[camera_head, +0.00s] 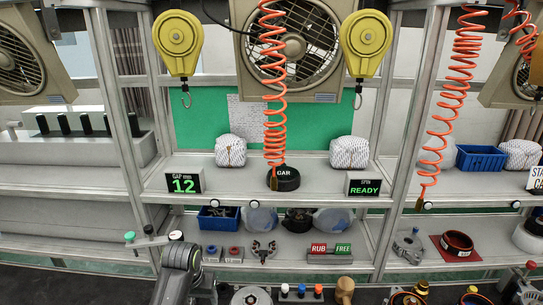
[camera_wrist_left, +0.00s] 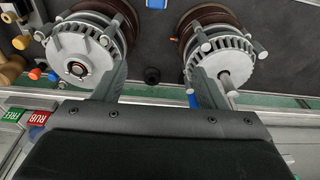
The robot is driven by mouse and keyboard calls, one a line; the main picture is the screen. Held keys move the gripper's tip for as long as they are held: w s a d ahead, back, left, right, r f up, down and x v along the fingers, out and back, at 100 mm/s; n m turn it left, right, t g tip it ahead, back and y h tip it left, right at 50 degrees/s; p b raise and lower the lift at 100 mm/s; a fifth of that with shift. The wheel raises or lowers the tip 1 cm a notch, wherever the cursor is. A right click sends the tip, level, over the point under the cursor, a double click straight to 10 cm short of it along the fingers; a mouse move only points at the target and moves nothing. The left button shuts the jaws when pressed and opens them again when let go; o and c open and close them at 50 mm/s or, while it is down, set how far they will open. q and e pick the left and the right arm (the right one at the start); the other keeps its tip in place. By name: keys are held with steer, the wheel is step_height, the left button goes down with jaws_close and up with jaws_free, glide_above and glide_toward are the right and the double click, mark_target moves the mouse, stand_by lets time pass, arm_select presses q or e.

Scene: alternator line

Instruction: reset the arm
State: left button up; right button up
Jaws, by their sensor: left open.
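In the left wrist view my left gripper (camera_wrist_left: 158,72) is open. Its two grey fingers are spread wide with nothing held between them. A small black knob (camera_wrist_left: 152,75) shows in the gap beyond the fingers. One alternator (camera_wrist_left: 84,52) is behind the left finger and another alternator (camera_wrist_left: 222,62) is behind the right finger; I cannot tell whether the fingers touch them. In the head view a grey link of my left arm (camera_head: 180,256) rises at the lower left, and its fingertips are not visible. My right arm and gripper are not in view.
A RUB/FREE sign (camera_head: 331,248) stands at the lower shelf's front edge. Small parts line the near bench, including a tan knob (camera_head: 345,289). A black CAR puck (camera_head: 284,178) sits on the upper shelf below a hanging orange coil (camera_head: 273,100). Displays read "1.2" (camera_head: 184,183) and "READY" (camera_head: 364,187).

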arm_select(q)
steer(key=s+a+f+t, duration=0.1)
steer(key=s+a+f, duration=0.25)
steer(key=s, duration=0.45)
steer(key=s+a+f, duration=0.3)
steer(key=s+a, duration=0.2)
steer(key=s, duration=0.4)
steer(key=s+a+r+y, duration=0.1)
steer(key=s+a+r, duration=0.1)
steer(key=s, duration=0.6)
steer(key=s+a+r+y, duration=0.1)
steer(key=s+r, duration=0.2)
steer(key=s, duration=0.5)
step_height(320, 180, down, 34)
steer(key=a+b, duration=0.2)
steer(key=b, duration=0.6)
steer(key=s+d+f+g+b, duration=0.1)
steer(key=s+f+b, duration=0.1)
steer(key=s+f, duration=0.5)
steer(key=s+f+h+b, duration=0.1)
steer(key=s+f+b, duration=0.2)
steer(key=s+f, duration=0.4)
step_height(320, 180, down, 6)
steer(key=shift+s+d+n+g, duration=0.25)
steer(key=shift+d+n+g, duration=0.1)
steer(key=shift+n+g, duration=0.05)
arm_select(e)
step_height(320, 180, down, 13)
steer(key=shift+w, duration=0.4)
